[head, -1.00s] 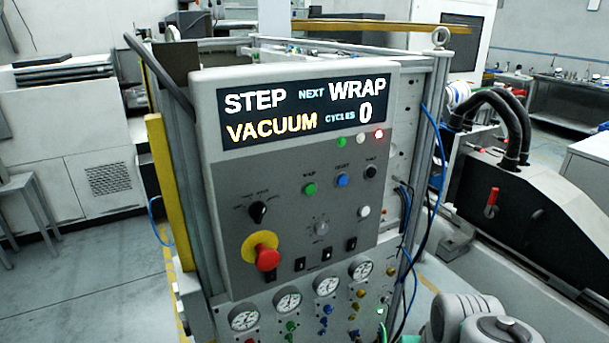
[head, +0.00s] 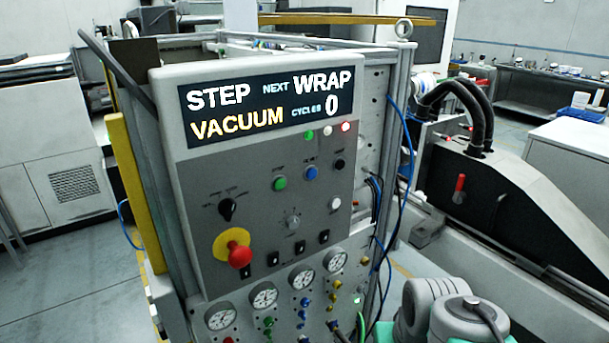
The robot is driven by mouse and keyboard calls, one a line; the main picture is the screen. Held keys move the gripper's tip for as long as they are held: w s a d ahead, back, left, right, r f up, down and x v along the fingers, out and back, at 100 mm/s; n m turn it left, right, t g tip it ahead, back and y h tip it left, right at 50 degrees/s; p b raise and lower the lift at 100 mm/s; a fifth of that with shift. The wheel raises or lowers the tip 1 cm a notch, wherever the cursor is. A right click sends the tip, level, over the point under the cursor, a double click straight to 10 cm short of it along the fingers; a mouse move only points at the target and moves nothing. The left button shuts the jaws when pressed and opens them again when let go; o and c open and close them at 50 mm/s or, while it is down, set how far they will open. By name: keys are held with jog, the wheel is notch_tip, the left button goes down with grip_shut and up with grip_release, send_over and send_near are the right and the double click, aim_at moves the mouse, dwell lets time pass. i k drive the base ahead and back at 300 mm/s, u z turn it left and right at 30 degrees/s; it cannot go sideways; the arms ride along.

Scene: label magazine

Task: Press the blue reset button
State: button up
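The blue reset button (head: 311,174) is a small round button on the grey control panel (head: 190,168) in the head view. It sits between a green button (head: 280,183) on its left and a black button (head: 340,164) on its right. Nothing covers it. The display (head: 265,106) above reads STEP VACUUM, NEXT WRAP, CYCLES 0. A red light glows under the display's right end. My gripper is not in view; part of my arm shows at the bottom right, below and right of the panel, apart from the button.
A red emergency stop (head: 239,254) on a yellow base juts out at the panel's lower left. Gauges (head: 264,295) and coloured fittings lie below. Blue hoses (head: 402,190) hang along the right side. A black machine (head: 490,205) with a red handle stands at right.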

aim_at(311, 173)
jog(key=z, duration=1.9)
jog(key=i, duration=0.35)
jog(key=u, duration=3.1)
